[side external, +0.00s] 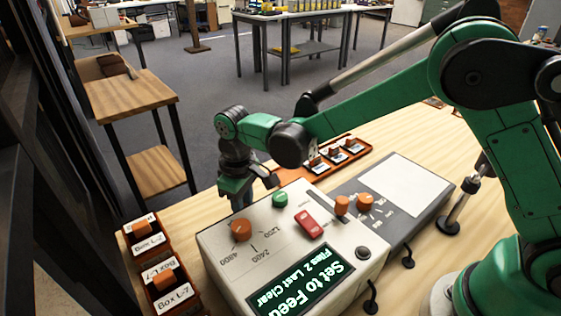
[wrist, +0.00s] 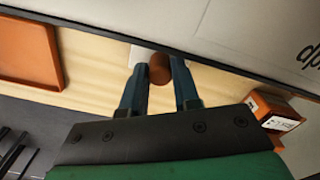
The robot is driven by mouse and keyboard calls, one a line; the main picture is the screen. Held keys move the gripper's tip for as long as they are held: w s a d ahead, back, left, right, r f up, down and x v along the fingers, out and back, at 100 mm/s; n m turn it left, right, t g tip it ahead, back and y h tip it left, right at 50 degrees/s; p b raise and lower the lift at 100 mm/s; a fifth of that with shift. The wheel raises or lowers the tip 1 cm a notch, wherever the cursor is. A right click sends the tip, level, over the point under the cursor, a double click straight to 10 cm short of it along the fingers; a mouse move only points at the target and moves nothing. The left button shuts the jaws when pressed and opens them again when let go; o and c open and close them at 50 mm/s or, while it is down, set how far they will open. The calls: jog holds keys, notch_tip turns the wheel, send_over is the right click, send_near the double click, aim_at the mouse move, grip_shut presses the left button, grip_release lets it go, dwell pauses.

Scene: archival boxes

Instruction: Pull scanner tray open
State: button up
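The scanner (side external: 345,240) is a white and grey console with orange knobs, a red switch and a green display. Its pale body (wrist: 250,40) fills the top right of the wrist view. An orange-brown round knob (wrist: 160,72) is at its lower edge, with a small white piece (wrist: 141,54) beside it. My gripper (wrist: 160,66) has its two blue fingers on either side of the knob, and they appear to touch it. In the side view my gripper (side external: 238,195) points down behind the scanner's far left corner. Its fingertips are hidden there.
Orange label boxes (side external: 155,265) stand left of the scanner; one box (wrist: 272,110) shows right in the wrist view. An orange tray (side external: 300,178) with small labelled items lies behind the scanner. An empty-looking orange tray (wrist: 25,52) is left in the wrist view.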

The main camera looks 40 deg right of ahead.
grip_shut()
dwell(1.1)
